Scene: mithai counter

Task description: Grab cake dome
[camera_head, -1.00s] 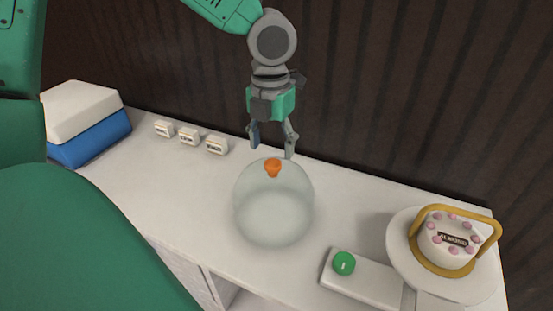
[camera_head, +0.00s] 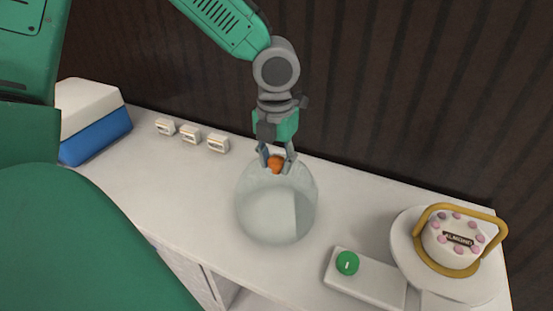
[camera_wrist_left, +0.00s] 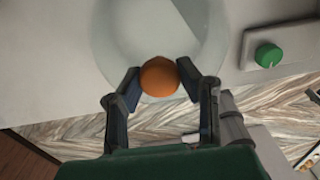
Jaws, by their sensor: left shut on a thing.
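The cake dome (camera_head: 277,215) is a clear glass dome with an orange knob on top, standing on the white counter in the middle of the head view. My left gripper (camera_head: 276,165) is above the dome with its fingers shut on the orange knob (camera_head: 275,164). In the left wrist view the knob (camera_wrist_left: 159,76) sits between the two fingertips, and the clear dome (camera_wrist_left: 150,25) spreads out beyond it. My right gripper is not in view.
A decorated cake (camera_head: 453,242) with a gold hoop sits on a white round stand (camera_head: 401,243) at the right. A white box with a green knob (camera_head: 347,263) is in front. Several small labels (camera_head: 190,133) and a blue-and-white box (camera_head: 95,140) are at the left.

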